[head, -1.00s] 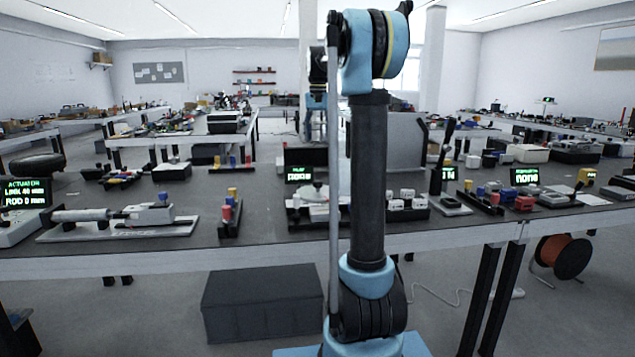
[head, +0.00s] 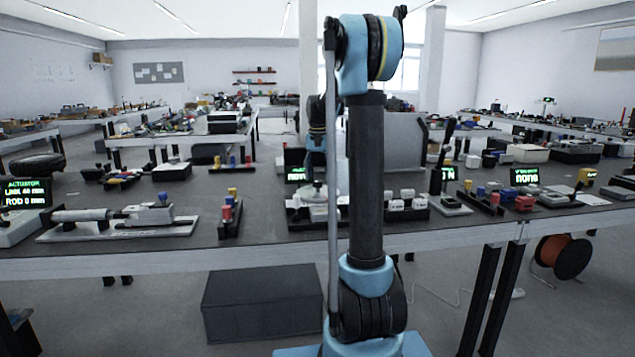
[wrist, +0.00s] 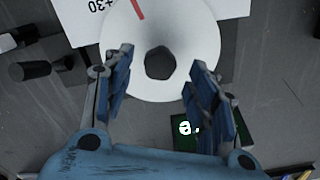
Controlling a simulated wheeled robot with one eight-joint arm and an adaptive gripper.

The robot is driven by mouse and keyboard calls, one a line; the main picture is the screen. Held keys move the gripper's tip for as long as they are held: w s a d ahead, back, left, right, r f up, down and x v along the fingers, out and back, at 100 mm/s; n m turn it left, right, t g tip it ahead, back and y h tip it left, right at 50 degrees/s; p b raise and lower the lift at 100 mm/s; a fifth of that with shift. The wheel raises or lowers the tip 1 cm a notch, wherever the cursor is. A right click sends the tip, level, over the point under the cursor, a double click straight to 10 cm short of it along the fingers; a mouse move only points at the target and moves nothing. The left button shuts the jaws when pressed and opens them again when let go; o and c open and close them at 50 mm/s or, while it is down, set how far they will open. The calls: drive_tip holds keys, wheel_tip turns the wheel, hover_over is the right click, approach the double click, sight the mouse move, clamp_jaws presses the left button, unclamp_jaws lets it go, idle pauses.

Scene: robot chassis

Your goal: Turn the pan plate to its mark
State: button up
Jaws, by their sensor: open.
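The pan plate (wrist: 190,32) is a round white disc with a dark many-sided knob (wrist: 159,63) at its middle and a red line near its top edge. A white card (wrist: 98,20) marked "+30" shows beside and partly under the plate. My gripper (wrist: 158,80) is open, with one blue finger on each side of the knob, apart from it and over the plate. In the head view the plate (head: 312,194) is small on the bench, with my gripper just above it, partly hidden by my arm.
In the head view, white blocks (head: 408,200) stand right of the plate and a rack of coloured pegs (head: 230,215) left. Bare bench lies between.

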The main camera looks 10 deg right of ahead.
drive_tip(key=shift+f, duration=1.2)
drive_tip(key=shift+c, duration=0.2)
